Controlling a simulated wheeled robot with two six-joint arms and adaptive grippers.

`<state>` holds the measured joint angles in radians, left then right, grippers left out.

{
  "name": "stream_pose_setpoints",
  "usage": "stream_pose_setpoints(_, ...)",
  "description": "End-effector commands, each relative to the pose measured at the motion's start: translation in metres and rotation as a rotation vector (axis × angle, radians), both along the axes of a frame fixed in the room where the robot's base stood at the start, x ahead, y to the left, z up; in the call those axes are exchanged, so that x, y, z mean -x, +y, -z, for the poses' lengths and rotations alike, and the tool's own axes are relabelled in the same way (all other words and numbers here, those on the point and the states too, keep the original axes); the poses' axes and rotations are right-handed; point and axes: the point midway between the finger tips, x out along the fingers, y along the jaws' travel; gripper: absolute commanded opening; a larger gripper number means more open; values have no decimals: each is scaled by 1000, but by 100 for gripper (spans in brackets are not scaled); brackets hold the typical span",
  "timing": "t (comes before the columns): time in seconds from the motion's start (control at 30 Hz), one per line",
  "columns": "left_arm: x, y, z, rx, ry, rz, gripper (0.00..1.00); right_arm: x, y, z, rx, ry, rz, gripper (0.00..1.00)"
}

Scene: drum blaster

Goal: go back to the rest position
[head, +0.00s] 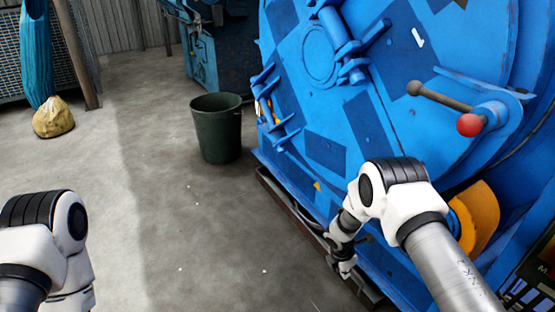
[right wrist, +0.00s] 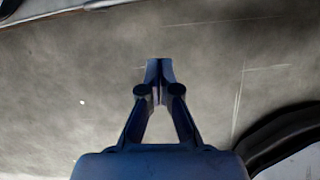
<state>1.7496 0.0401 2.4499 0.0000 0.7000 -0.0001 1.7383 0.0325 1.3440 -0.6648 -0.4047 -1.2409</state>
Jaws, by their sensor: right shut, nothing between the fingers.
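My right gripper (right wrist: 160,72) is shut and empty in the right wrist view, with bare grey floor behind it. In the head view the right arm bends down in front of the big blue drum blaster (head: 325,145), and the right gripper (head: 342,268) hangs low near its bottom edge. My left arm shows at the lower left of the head view; its gripper is not in view. The blaster's round door carries a lever (head: 440,98) with a red ball end.
A dark green bin (head: 217,130) stands on the floor left of the blaster. A yellowish sack (head: 53,118) lies at the far left, by a blue hanging cloth (head: 36,55). A dark crate (head: 530,270) is at the lower right. The floor in the middle is clear.

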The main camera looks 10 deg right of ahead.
Motion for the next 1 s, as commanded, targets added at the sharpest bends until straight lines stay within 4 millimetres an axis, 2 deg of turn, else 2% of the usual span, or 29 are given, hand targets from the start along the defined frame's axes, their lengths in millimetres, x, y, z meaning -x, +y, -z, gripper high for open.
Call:
stream_pose_setpoints(0.07,0,0,-8,0,0,0,0,5,0,-7,-1,10,0,0)
stream_pose_setpoints(0.17,0,0,-11,0,0,0,0,47,3,2,-14,93,22,0)
stream_pose_setpoints(0.27,0,0,-17,0,0,0,0,122,20,13,-87,181,134,0)
stream_pose_setpoints(0.3,0,0,-19,0,0,0,0,155,30,15,-122,201,224,0)
stream_pose_setpoints(0.4,0,0,-22,0,0,0,0,227,51,12,-185,217,509,0)
stream_pose_setpoints(0.5,0,0,-25,0,0,0,0,285,65,0,-204,199,824,0)
stream_pose_setpoints(0.6,0,0,-26,0,0,0,0,328,71,-17,-190,141,1145,0)
stream_pose_setpoints(0.7,0,0,-25,0,0,0,0,355,68,-34,-167,38,1456,0)
stream_pose_setpoints(0.73,0,0,-25,0,0,0,0,358,66,-38,-166,-2,1540,0)
stream_pose_setpoints(0.77,0,0,-25,0,0,0,0,359,64,-41,-167,-45,1620,0)
stream_pose_setpoints(0.87,0,0,-25,0,0,0,0,336,59,-41,-233,-187,1846,0)
stream_pose_setpoints(0.9,0,0,-47,0,1,0,0,337,60,-64,-228,-185,1865,0)
stream_pose_setpoints(1.0,-1,0,-82,0,-1,0,0,337,60,-98,-228,-182,1860,0)
